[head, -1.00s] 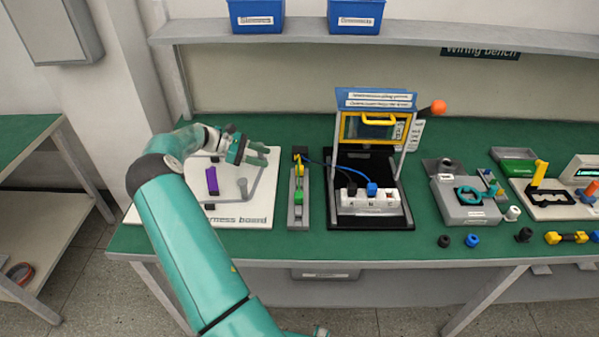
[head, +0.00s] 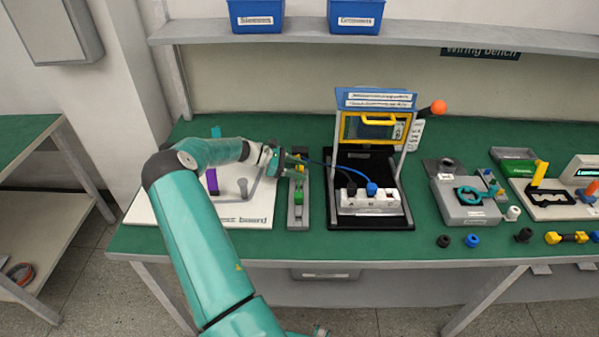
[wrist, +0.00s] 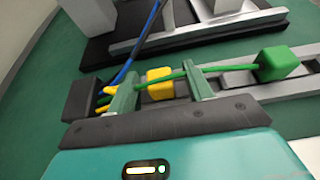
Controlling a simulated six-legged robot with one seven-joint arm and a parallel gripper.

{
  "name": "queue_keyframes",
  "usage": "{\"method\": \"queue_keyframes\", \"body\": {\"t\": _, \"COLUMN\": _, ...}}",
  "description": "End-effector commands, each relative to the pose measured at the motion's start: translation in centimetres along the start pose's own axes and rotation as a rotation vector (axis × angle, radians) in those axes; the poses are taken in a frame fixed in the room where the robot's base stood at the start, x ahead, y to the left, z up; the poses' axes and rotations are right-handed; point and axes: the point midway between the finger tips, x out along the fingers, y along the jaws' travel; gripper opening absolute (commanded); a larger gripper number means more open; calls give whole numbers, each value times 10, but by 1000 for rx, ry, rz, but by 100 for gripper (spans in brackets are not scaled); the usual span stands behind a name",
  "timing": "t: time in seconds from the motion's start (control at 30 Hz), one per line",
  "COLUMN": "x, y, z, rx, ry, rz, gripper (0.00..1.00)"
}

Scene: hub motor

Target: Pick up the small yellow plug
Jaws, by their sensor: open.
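The small yellow plug (wrist: 160,84) sits in the grey rail fixture and shows between the two green fingers of my gripper (wrist: 155,88) in the wrist view. The gripper is open, with a finger on each side of the plug. In the head view my gripper (head: 294,166) is over the far end of the grey fixture (head: 297,212) and mostly hides the plug there. A green plug (wrist: 276,63) with a green cable sits further along the same fixture. It also shows in the head view (head: 298,196).
A black block (wrist: 84,98) with yellow and blue cables stands at the fixture's left end in the wrist view. A black-based stand with a white socket block (head: 368,204) is close to the right in the head view. The white harness board (head: 150,210) lies to the left.

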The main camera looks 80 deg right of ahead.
Motion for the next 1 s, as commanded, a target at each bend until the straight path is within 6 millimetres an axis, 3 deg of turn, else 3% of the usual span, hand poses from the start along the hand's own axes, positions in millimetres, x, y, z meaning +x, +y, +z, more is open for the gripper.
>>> {"method": "queue_keyframes", "body": {"t": 0.2, "x": 1, "y": 0, "z": 0, "rx": 0, "ry": 0, "rz": 0, "gripper": 49}}
{"method": "queue_keyframes", "body": {"t": 0.43, "x": 0, "y": 0, "z": 0, "rx": 0, "ry": 0, "rz": 0, "gripper": 4}}
{"method": "queue_keyframes", "body": {"t": 0.77, "x": 0, "y": 0, "z": 2, "rx": 1, "ry": 0, "rz": 0, "gripper": 3}}
{"method": "queue_keyframes", "body": {"t": 1.0, "x": -8, "y": 0, "z": 20, "rx": 3, "ry": 1, "rz": -1, "gripper": 3}}
